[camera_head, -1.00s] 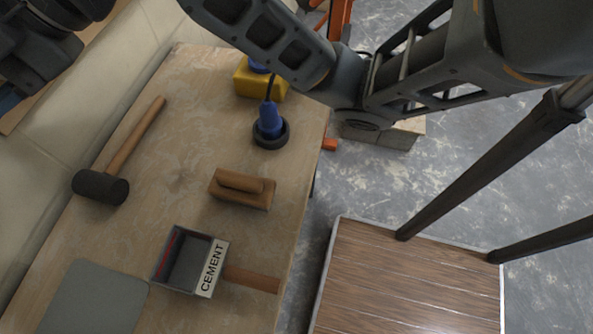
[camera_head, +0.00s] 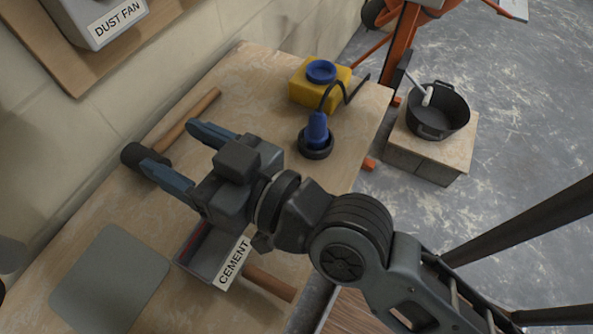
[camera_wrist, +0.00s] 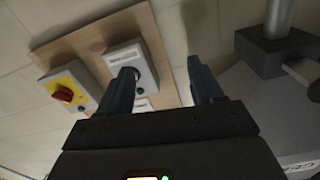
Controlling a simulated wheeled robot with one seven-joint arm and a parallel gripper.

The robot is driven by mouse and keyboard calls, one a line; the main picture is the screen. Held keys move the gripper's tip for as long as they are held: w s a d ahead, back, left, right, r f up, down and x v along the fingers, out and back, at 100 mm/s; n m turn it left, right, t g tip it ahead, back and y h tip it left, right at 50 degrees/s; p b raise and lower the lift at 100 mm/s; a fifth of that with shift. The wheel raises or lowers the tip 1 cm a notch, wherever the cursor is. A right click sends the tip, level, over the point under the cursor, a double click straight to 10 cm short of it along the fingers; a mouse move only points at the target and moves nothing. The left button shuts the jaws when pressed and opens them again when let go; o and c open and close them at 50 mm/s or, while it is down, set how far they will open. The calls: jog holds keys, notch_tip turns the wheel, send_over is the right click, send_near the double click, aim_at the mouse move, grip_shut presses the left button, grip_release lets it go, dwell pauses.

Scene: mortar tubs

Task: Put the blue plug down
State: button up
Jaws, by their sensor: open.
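The blue plug (camera_head: 317,132) stands upright in a round black ring (camera_head: 316,152) on the wooden table, near the table's right edge. A black cable runs up from it, looping beside a yellow box (camera_head: 304,93) with a round blue top (camera_head: 321,71). My gripper (camera_head: 172,150) is open and empty above the left part of the table, pointing toward the wall and well left of the plug. In the wrist view its two blue-grey fingers (camera_wrist: 163,78) are spread with nothing between them; the plug is not in that view.
A mallet (camera_head: 192,116) and a grey plate (camera_head: 110,280) lie on the table. A cement scoop (camera_head: 232,264) is partly under my arm. A black pot (camera_head: 438,112) stands on a block to the right. A wall board carries a red-knobbed yellow switch (camera_wrist: 66,94).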

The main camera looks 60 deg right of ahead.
jog(key=s+d+f+g, duration=0.1)
jog(key=s+d+f, duration=0.2)
jog(key=s, duration=0.8)
jog(key=s+d+f+n+g, duration=0.1)
jog(key=s+d+f, duration=0.3)
jog(key=s, duration=0.7)
jog(key=shift+s+g, duration=0.35)
jog(key=shift+g, duration=0.15)
